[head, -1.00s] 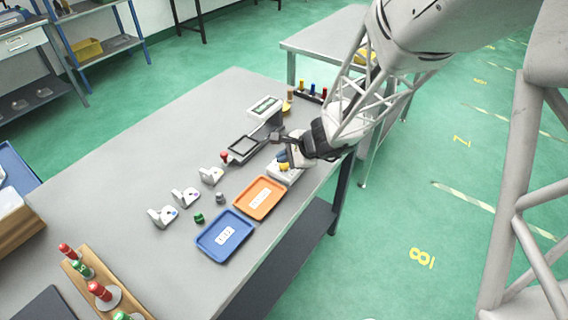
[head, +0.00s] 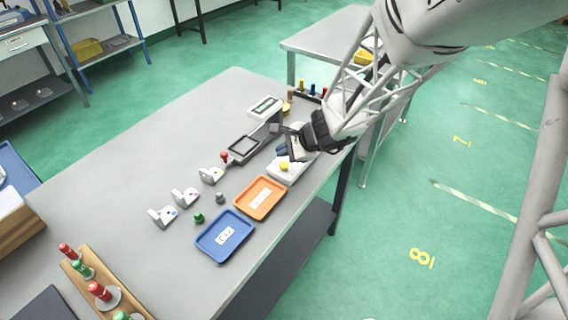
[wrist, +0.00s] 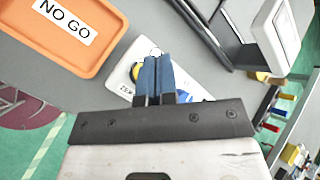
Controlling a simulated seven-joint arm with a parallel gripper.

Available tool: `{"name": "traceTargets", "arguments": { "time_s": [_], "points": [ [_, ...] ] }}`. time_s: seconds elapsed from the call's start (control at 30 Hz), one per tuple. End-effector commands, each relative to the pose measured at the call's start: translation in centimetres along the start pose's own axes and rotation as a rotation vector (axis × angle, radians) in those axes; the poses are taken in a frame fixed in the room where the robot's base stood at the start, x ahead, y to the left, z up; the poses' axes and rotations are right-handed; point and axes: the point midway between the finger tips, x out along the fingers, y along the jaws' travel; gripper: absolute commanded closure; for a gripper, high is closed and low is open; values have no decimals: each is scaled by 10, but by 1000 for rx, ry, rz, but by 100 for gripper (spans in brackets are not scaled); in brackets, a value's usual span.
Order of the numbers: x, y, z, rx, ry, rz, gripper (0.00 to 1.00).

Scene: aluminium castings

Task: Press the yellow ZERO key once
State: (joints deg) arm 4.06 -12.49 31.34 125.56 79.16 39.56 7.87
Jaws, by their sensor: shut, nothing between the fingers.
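The yellow ZERO key (head: 284,166) is a round button on a white box (head: 291,175) near the table's right edge. In the head view it shows clear of my gripper (head: 281,150), whose blue fingers are shut and empty just behind and above it. In the wrist view the fingers (wrist: 156,62) hang over the white box (wrist: 124,86), and a yellow bit of the key (wrist: 136,72) shows beside them. The rest of the key is hidden there. The lettering on the box is partly covered. The fingertips look apart from the key.
An orange NO GO tray (head: 245,211) and a blue tray (head: 204,245) lie in front of the box. A grey gauge stand with a display (head: 265,106) stands behind it. Small white castings (head: 185,196) stand to the left.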

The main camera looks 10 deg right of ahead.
Motion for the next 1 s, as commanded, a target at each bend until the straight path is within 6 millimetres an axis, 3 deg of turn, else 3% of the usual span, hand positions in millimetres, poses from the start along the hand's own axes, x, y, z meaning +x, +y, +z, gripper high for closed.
{"name": "traceTargets", "arguments": {
  "time_s": [0.43,1.0],
  "points": [
    [-21,-15,16,-2,0,-1,100],
    [-23,-17,17,0,0,0,100]
  ]
}}
